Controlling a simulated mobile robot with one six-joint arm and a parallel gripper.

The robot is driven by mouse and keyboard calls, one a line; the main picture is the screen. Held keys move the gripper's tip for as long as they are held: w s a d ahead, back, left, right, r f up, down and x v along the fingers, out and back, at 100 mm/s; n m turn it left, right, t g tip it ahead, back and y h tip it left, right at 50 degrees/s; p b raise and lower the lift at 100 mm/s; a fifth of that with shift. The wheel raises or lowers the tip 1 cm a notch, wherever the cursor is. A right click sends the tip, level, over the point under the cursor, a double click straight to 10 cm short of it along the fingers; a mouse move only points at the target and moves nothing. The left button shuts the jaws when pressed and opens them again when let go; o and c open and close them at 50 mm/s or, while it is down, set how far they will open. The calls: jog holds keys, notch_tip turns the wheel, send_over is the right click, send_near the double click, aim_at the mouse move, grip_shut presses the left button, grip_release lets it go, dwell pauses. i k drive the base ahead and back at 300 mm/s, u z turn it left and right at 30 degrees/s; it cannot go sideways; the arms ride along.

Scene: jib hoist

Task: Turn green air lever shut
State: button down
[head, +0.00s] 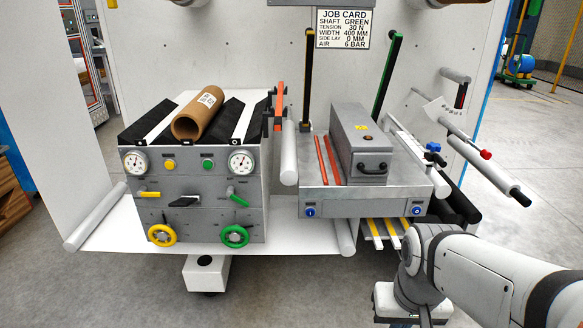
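The green air lever (238,197) is on the right of the grey control cabinet's front (205,218), below the right gauge (241,162) and above the green handwheel (235,236). Its handle slants down to the right. A yellow lever (149,194) lies about level on the left of the same front. My arm reaches in from the lower right, well away from the lever; the gripper itself does not show. The gauge needles are too small to read surely.
A cardboard roll (198,112) lies on the cabinet top. A yellow handwheel (162,235) and a black lever (184,202) share its front. Right of it stands a table (318,200) with a grey box (360,140). A job card (343,29) hangs behind. The cabinet front looks unobstructed.

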aim_at(231, 191)
jog(key=z, duration=0.1)
jog(key=i, duration=0.9)
jog(key=u, duration=0.45)
